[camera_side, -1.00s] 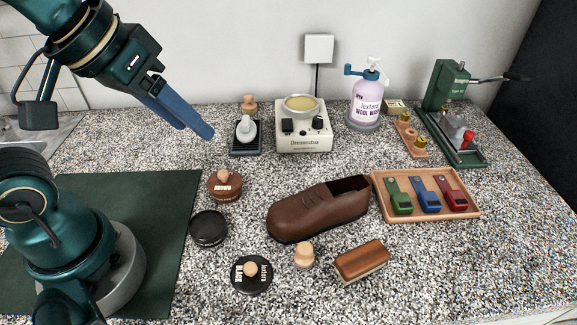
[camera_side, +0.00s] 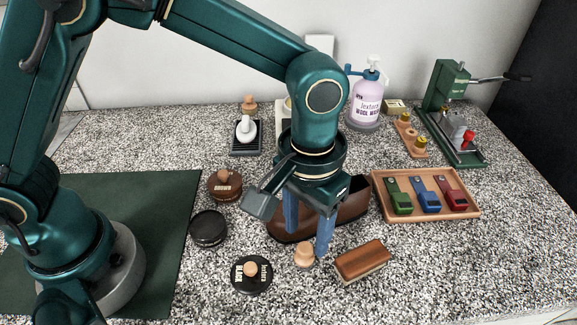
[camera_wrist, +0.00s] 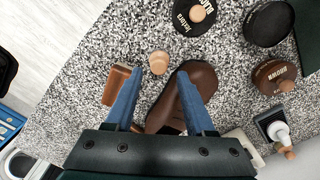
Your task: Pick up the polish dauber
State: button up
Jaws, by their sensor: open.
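The polish dauber, which I take to be the small pale wooden knob (camera_side: 303,255), stands upright on the speckled counter between the round black tin and the brush. In the wrist view the dauber (camera_wrist: 158,62) appears just beyond the fingertips, centred between them. My gripper (camera_side: 307,243) points down with its two blue fingers apart and empty. It hangs over the front of the brown shoe, close to the dauber. I cannot tell the exact height of the fingertips. The gripper also shows in the wrist view (camera_wrist: 159,73).
The brown shoe (camera_side: 352,207) lies behind the dauber, partly hidden by my gripper. A wooden brush (camera_side: 362,260) is close on the right. Black tins (camera_side: 252,288) (camera_side: 208,228) and a brown tin (camera_side: 225,192) are left. A tray (camera_side: 470,212) holds coloured tools.

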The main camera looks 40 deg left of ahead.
aim_at(305, 247)
jog(key=shift+s+d+f, duration=0.1)
jog(key=shift+s+f, duration=0.1)
jog(key=shift+f, duration=2.4)
grip_shut()
